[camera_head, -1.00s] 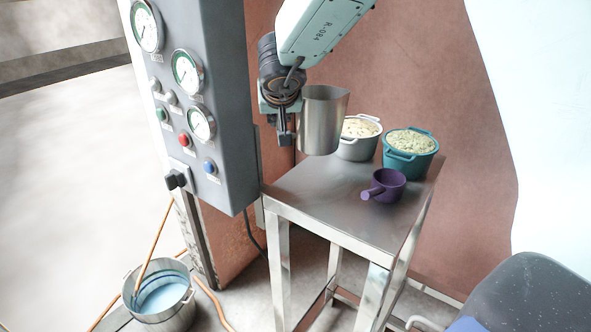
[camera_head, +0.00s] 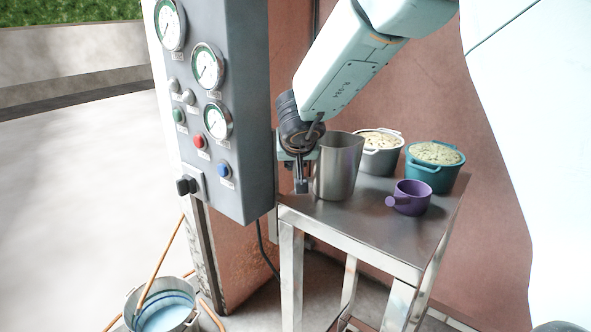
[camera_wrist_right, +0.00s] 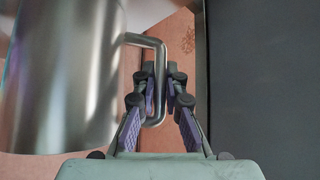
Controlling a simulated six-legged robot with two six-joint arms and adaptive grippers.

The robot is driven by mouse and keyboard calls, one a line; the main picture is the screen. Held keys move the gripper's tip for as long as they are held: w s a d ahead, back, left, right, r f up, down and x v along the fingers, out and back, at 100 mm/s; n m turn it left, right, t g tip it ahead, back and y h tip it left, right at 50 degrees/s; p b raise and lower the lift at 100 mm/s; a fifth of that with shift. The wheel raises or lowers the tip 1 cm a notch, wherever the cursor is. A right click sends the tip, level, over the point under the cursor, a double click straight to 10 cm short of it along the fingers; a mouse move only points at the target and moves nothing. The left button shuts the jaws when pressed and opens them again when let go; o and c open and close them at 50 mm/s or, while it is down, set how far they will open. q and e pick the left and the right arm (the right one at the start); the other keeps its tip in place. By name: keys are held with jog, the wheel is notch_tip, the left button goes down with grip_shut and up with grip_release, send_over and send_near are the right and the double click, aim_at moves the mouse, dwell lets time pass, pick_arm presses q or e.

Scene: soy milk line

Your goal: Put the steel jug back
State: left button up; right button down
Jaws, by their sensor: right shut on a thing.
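The steel jug (camera_head: 339,167) is upright at the left end of the steel table (camera_head: 370,226), its base at or just above the top; I cannot tell if it touches. My right gripper (camera_head: 301,180) is at the jug's left side. In the right wrist view, the jug (camera_wrist_right: 62,80) fills the left part, and its bent handle (camera_wrist_right: 158,75) runs between the fingers of my right gripper (camera_wrist_right: 160,105), which is shut on it. My left gripper is not in view.
A purple dipper (camera_head: 411,197), a grey pot (camera_head: 379,155) and a teal pot (camera_head: 433,168) stand on the table right of the jug. A grey gauge panel (camera_head: 225,100) stands close left of my gripper. A bucket of bluish liquid (camera_head: 163,312) is on the floor.

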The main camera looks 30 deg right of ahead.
jog(key=shift+d, duration=0.1)
jog(key=shift+s, duration=0.1)
jog(key=shift+s+r, duration=0.1)
jog(key=shift+s, duration=0.2)
jog(key=c, duration=1.6)
grip_release()
jog(key=shift+w+f, duration=0.25)
jog(key=shift+w, duration=0.05)
jog(key=shift+c, duration=0.2)
jog(key=shift+o, duration=1.1)
jog(key=shift+s+r, duration=0.1)
jog(key=shift+s, duration=0.1)
jog(key=shift+r, duration=0.3)
jog(key=p+v, duration=0.4)
jog(key=v, duration=0.7)
jog(key=shift+r+p, duration=0.25)
jog(key=shift+p, duration=0.1)
jog(key=shift+s, duration=0.35)
